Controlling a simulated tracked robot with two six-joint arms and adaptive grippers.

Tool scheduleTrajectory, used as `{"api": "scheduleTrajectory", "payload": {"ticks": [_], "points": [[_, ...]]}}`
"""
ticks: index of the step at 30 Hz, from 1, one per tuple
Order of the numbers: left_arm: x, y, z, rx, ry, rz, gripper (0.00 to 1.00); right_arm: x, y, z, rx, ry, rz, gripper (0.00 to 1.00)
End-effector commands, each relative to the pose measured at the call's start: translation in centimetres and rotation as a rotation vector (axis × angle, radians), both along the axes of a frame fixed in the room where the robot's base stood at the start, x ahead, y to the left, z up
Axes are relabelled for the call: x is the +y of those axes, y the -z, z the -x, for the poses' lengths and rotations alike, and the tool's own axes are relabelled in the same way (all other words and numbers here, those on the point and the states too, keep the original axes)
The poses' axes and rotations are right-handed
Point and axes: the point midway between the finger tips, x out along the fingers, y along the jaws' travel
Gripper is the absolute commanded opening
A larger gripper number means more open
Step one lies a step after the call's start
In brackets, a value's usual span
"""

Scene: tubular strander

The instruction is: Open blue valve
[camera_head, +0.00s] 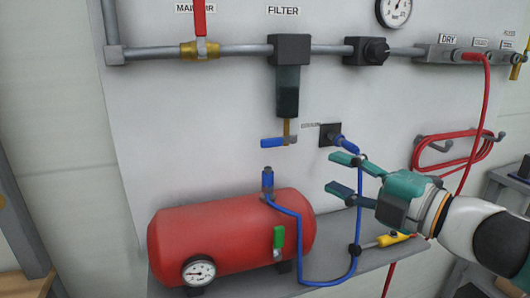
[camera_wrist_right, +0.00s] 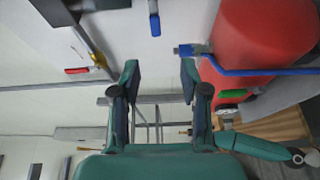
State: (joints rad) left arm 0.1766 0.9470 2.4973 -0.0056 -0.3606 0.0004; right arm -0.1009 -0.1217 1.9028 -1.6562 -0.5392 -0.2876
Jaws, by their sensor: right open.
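The blue valve handle (camera_head: 272,142) sits below the filter (camera_head: 287,92), at the foot of a brass stem on the wall panel. It lies roughly horizontal. It also shows near the top of the right wrist view (camera_wrist_right: 155,24). My right gripper (camera_head: 341,173) comes in from the right, with its fingers pointing left. It is open and empty, to the right of and a little below the blue handle, apart from it. In the right wrist view the handle appears beyond the gap between the fingertips (camera_wrist_right: 159,75). My left gripper is not in view.
A red tank (camera_head: 225,235) with a gauge, a green handle (camera_head: 278,238) and a blue top fitting (camera_head: 268,180) stands below on a grey shelf. A blue hose (camera_head: 359,210) hangs close by my right gripper. A red-handled valve (camera_head: 200,20) and coiled red hose (camera_head: 450,150) are on the panel.

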Motion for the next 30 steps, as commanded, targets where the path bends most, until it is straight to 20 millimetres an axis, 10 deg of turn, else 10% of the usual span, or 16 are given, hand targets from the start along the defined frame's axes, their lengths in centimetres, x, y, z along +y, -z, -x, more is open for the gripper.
{"api": "scheduleTrajectory", "payload": {"ticks": [30], "points": [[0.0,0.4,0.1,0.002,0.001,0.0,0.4,11.2,-0.4,-12.0,-0.019,-0.023,0.015,0.45]]}}
